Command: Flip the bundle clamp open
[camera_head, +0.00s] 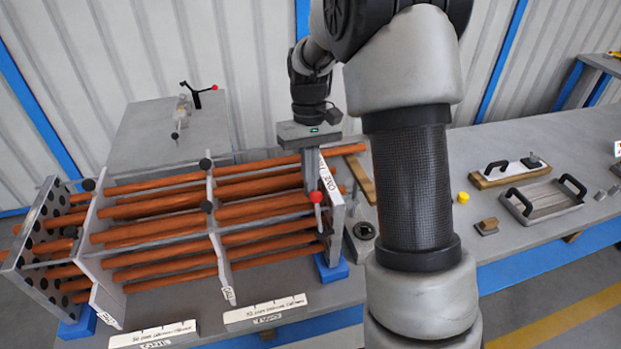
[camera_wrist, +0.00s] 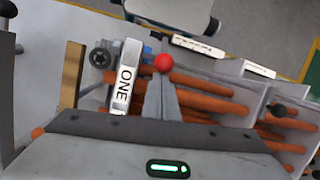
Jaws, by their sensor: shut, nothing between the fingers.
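The bundle of orange-brown tubes (camera_head: 200,215) lies in a rack of upright plates. A red ball knob (camera_head: 316,196) on a short lever stands by the right end plate (camera_head: 333,215), which carries a label that looks like "ONE"; I take this lever as the bundle clamp's handle. My gripper (camera_head: 311,182) points down just above the knob, its fingers shut and empty. In the wrist view the knob (camera_wrist: 163,62) shows at the tip of my fingers (camera_wrist: 162,75); I cannot tell if they touch. The clamp's lower part is mostly hidden.
A second lever with a red knob (camera_head: 214,87) stands on a grey block (camera_head: 160,140) at the back left. Label strips (camera_head: 265,309) lie along the front edge.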

